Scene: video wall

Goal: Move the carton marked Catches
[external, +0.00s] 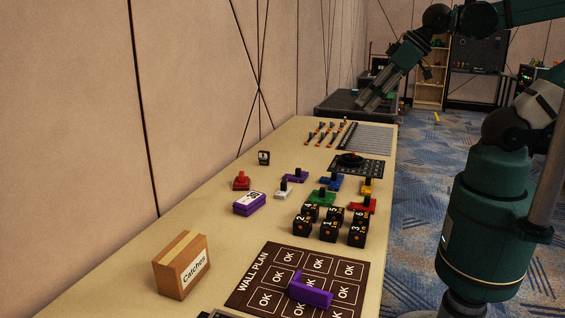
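The carton marked Catches (181,264) is a brown cardboard box with a tape strip on top and a white label on its front. It stands upright on the near left part of the long table (215,228). My gripper (368,104) is up at the far end of the table, well away from the carton, pointing down and left. Its fingers are small and dark here, and I cannot tell whether they are open or shut. Nothing visible hangs from it.
A dark WALL PLAN board (258,292) with a purple bracket (311,291) lies right of the carton. Black numbered cubes (330,231), a purple box (249,203) and coloured clamp-like pieces (321,196) stand mid-table. A wall (70,120) runs along the left. Bare tabletop surrounds the carton.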

